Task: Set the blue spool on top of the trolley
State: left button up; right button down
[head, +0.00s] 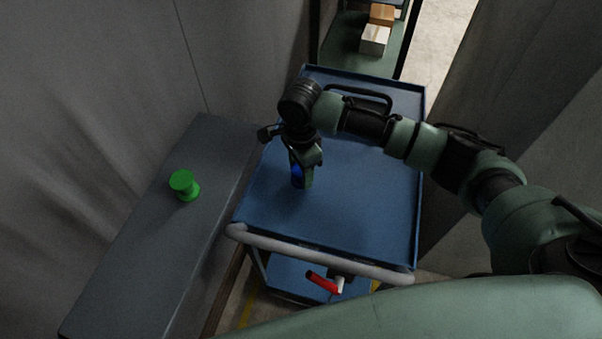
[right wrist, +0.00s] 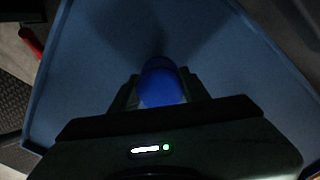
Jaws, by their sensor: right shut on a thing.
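The blue spool (head: 297,172) is between the fingers of my right gripper (head: 301,180), over the trolley's top tray. In the right wrist view the spool (right wrist: 161,84) sits between the two fingers of the gripper (right wrist: 160,92), which is shut on it. The fingers hide part of the spool. The trolley (head: 364,205) has a blue top tray with a raised rim and a grey push handle at the near end. I cannot tell whether the spool touches the tray surface. My left gripper is not in view.
A green spool (head: 184,184) stands on a grey bench (head: 150,253) left of the trolley. A red-handled item (head: 323,283) shows at the trolley's lower level. Behind stands a shelf with boxes (head: 375,39). Most of the tray top is clear. Grey curtains close off both sides.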

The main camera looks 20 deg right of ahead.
jog(key=shift+f, duration=0.7)
jog(key=shift+f, duration=0.1)
jog(key=c, duration=0.7)
grip_release()
notch_tip(320, 180, up, 12)
jog(key=shift+r+b, duration=0.15)
jog(key=shift+b, duration=0.25)
